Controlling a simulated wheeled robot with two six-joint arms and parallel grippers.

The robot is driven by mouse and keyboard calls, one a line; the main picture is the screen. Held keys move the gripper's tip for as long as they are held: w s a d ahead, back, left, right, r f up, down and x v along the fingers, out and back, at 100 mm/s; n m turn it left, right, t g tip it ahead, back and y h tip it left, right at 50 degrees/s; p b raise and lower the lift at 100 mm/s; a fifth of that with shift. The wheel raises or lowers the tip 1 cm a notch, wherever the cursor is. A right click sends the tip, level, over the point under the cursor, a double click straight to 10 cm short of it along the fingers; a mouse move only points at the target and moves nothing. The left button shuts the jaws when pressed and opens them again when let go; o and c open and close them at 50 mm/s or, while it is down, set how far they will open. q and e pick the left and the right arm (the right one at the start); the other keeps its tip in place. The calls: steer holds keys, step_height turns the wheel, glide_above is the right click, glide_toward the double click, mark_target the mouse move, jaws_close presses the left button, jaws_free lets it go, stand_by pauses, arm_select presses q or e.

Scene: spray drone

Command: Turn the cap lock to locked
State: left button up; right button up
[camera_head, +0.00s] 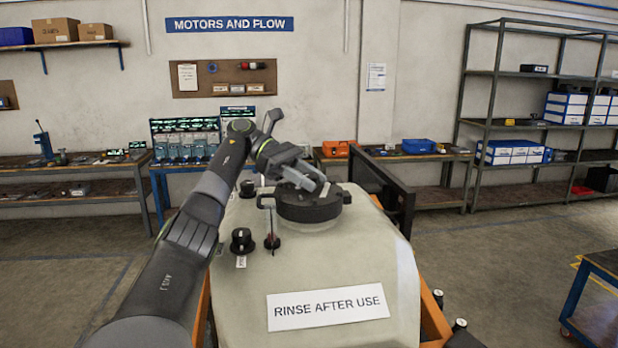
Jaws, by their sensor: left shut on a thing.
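A round black cap (310,207) with side lugs sits on top of the pale tank (345,258). My left gripper (310,182) comes in from the left and is shut at the top of the cap. The part between its fingers is hidden by the fingers. Just left of the cap, a small black fitting with a red part and a thin upright stem (271,240) stands on the tank. I cannot tell which part is the cap lock or how it is set. My right gripper is not in view.
A black knob (242,241) with a small label stands left of the red-marked fitting. A "RINSE AFTER USE" label (328,306) is on the tank's front. A dark frame bar (385,185) rises behind the tank on the right. Workbenches and shelves stand along the back wall.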

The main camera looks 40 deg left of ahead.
arm_select(q)
steer(key=o, duration=1)
steer(key=shift+f+n+t, duration=0.1)
steer(key=shift+n+t, duration=0.2)
steer(key=shift+t, duration=0.1)
